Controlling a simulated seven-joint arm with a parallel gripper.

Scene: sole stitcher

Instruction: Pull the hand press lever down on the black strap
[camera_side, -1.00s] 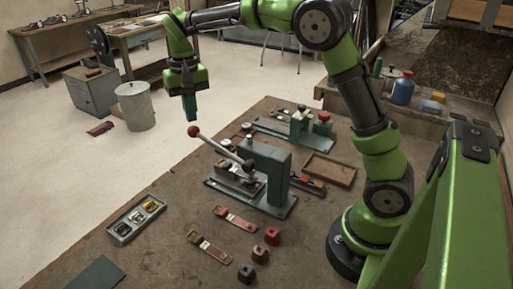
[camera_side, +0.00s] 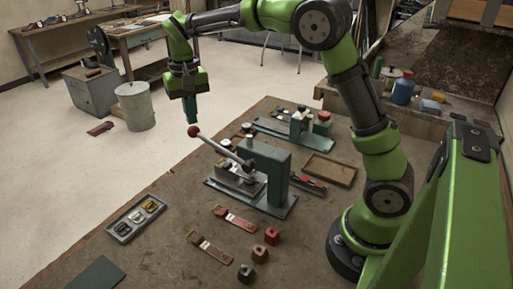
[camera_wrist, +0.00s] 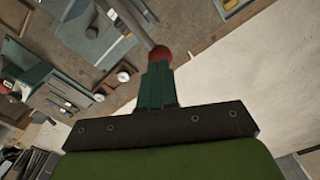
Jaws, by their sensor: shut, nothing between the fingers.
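The hand press (camera_side: 265,165) stands on the bench with a grey base plate. Its pale lever (camera_side: 221,147) slants up to the left and ends in a red ball knob (camera_side: 193,131). My gripper (camera_side: 192,119) points down just above the knob, shut and empty. In the wrist view, the shut fingers (camera_wrist: 158,75) lie in front of the red knob (camera_wrist: 160,54) and overlap its lower edge. I cannot tell if they touch it. No black strap can be made out clearly; the area under the press head is partly hidden.
Two reddish-brown straps (camera_side: 209,247) (camera_side: 235,218) and small red and dark blocks (camera_side: 271,236) lie in front of the press. A buckle tray (camera_side: 136,219) is at left. Another green device (camera_side: 295,125) and a wooden tray (camera_side: 329,169) stand behind.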

